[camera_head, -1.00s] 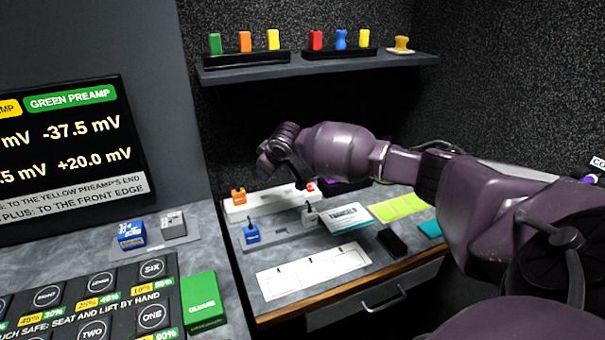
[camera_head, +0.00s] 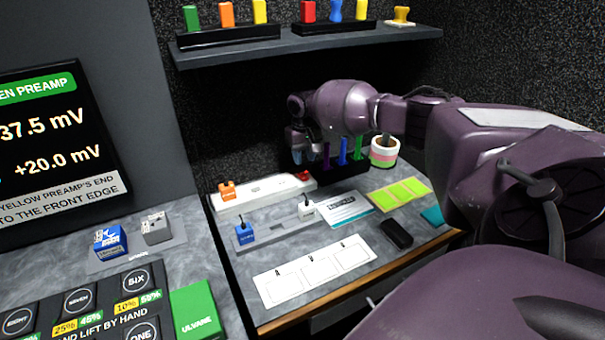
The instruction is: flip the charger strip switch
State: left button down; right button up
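The charger strip (camera_head: 258,193) is a long white bar at the back left of the counter. An orange plug (camera_head: 227,190) sits at its left end and a small red switch (camera_head: 303,177) at its right end. My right gripper (camera_head: 302,155) hangs above and slightly behind the red switch, apart from it as far as I can see. Its fingers are small and dark against the black wall, so I cannot tell whether they are open or shut. My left gripper is not in view.
A blue plug (camera_head: 243,233) and a white plug (camera_head: 306,208) are in front of the strip. A shelf (camera_head: 300,45) hangs above.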

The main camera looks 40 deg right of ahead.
aim_at(304, 176)
notch_tip(304, 176, down, 5)
jog(key=shift+f+b, duration=0.2)
jog(key=shift+b, duration=0.25)
jog(key=shift+f, duration=0.45)
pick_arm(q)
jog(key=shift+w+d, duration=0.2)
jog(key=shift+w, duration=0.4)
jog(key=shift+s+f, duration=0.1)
